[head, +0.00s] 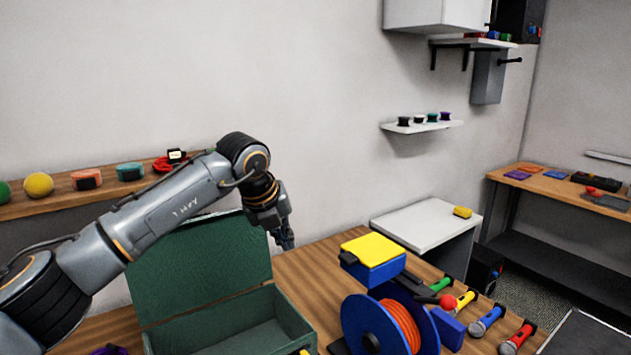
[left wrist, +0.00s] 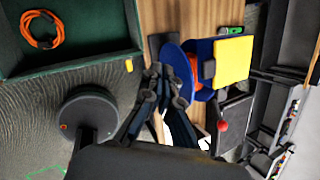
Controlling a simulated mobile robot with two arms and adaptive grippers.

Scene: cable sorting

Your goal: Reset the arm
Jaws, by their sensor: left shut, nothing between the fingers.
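My left arm comes in from the left in the head view. Its gripper (head: 286,238) points down above the table, just right of the open lid of the green box (head: 205,262). Its fingers are together and hold nothing; they also show in the left wrist view (left wrist: 158,78). In the left wrist view an orange cable (left wrist: 41,29) lies coiled in the green box (left wrist: 75,66). In the head view that cable does not show. My right gripper is in neither view.
A blue reel with orange cable (head: 400,322) and a blue box with a yellow top (head: 373,250) stand right of the green box. Several colored microphones (head: 487,320) lie further right. A wall shelf (head: 60,195) with round items runs behind my arm.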

